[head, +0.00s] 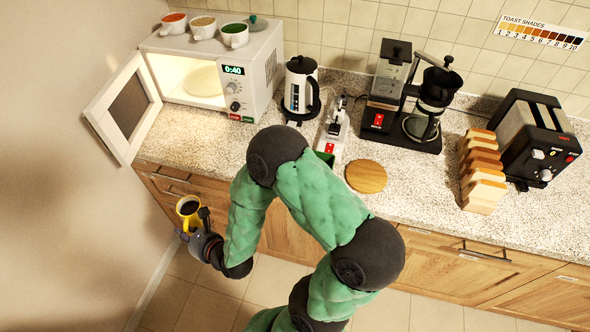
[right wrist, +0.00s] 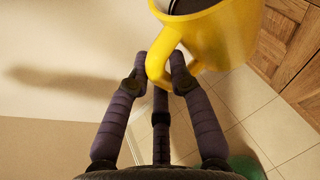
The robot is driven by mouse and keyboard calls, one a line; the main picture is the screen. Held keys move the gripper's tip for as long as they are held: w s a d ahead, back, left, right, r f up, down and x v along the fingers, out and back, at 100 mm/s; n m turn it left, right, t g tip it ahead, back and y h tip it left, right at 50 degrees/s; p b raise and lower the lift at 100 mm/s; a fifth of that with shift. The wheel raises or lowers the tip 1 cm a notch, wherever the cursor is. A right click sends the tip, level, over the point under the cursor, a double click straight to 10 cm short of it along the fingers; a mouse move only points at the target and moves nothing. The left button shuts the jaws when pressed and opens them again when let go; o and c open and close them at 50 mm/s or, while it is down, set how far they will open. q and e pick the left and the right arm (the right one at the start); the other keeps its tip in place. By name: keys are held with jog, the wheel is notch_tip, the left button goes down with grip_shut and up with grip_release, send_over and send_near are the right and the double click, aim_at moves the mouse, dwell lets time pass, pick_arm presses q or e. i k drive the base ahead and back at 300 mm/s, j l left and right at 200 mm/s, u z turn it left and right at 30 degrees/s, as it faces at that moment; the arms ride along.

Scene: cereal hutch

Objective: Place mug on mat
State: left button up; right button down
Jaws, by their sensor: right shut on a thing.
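A yellow mug (head: 186,205) with dark liquid is at the lower left of the head view, in front of the counter and over the floor. My right gripper (head: 195,222) is shut on its handle. The right wrist view shows the yellow mug (right wrist: 226,38) upright or nearly so, with its handle between the fingertips of my right gripper (right wrist: 158,78). A round wooden mat (head: 366,176) lies bare on the counter, right of my green right arm and well away from the mug. My left gripper is not in view.
A microwave (head: 255,70) stands at the left with its door (head: 124,108) wide open towards the mug's side. A kettle (head: 300,88), coffee maker (head: 425,105), bread slices (head: 482,172) and toaster (head: 535,140) line the counter (head: 420,195).

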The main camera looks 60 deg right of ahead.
aim_at(363, 176)
jog(key=k+z, duration=0.45)
jog(key=z, duration=1.5)
